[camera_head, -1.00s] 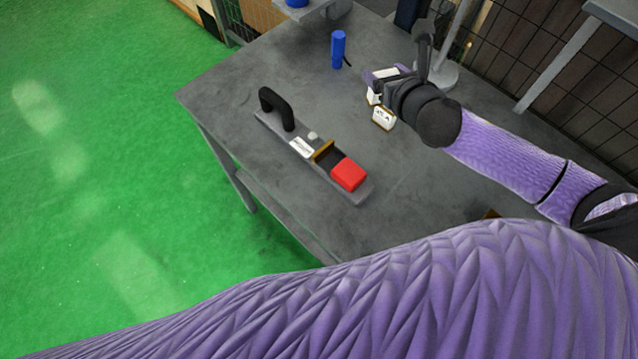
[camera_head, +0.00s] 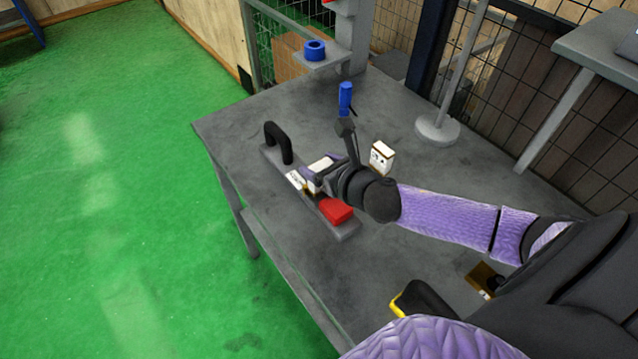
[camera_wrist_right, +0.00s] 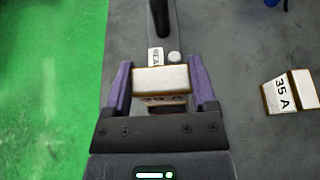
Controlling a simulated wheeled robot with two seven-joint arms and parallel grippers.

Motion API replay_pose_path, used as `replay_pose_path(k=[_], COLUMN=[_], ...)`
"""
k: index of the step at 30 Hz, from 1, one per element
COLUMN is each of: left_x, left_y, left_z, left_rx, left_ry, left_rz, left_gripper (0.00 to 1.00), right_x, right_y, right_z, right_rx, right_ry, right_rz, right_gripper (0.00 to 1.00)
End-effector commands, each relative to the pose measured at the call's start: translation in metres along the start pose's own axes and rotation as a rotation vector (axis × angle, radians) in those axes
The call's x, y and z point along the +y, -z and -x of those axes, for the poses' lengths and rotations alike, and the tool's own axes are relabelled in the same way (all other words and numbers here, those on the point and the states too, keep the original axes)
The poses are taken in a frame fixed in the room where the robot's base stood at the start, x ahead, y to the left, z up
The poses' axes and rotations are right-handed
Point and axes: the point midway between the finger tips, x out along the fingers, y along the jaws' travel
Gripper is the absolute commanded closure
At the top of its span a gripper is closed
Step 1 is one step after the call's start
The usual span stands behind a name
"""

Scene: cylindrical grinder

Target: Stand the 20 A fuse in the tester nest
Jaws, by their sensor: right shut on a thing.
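My right gripper (camera_head: 318,174) is shut on a white fuse with brass-coloured edges (camera_wrist_right: 161,80). The tester's white label (camera_wrist_right: 155,56) shows just beyond the fuse in the wrist view. My left gripper is not in view.
A white fuse marked 35 A (camera_wrist_right: 291,92) stands on the table right of the gripper, also in the head view (camera_head: 382,157). A blue cylinder (camera_head: 346,98) and a round stand base (camera_head: 437,131) are farther back. A brown block (camera_head: 481,276) lies near the front right.

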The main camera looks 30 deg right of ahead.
Motion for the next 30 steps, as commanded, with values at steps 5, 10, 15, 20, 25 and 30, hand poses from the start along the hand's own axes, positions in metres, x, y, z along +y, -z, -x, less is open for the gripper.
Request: replay_pose_path(k=[5,10,15,20,25,30], left_x=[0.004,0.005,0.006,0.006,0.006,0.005], left_y=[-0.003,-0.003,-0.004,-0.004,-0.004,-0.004], left_z=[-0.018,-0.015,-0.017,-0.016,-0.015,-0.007], left_rx=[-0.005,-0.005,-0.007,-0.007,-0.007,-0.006], left_ry=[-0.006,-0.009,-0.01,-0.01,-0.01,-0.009], left_rz=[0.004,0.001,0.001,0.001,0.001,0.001], left_gripper=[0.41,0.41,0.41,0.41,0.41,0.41], right_x=[0.0,0.0,0.0,0.0,0.0,0.0], right_y=[0.031,0.027,0.03,0.03,0.029,0.027], right_z=[-0.013,-0.011,-0.012,-0.012,-0.012,0.008], right_rx=[0.003,0.001,0.001,0.001,0.001,0.005], right_ry=[0.001,0.0,0.0,0.001,0.001,0.001], right_rz=[-0.002,0.0,0.001,0.001,0.001,0.001], right_gripper=[0.92,0.92,0.21,0.0,0.0,0.0])
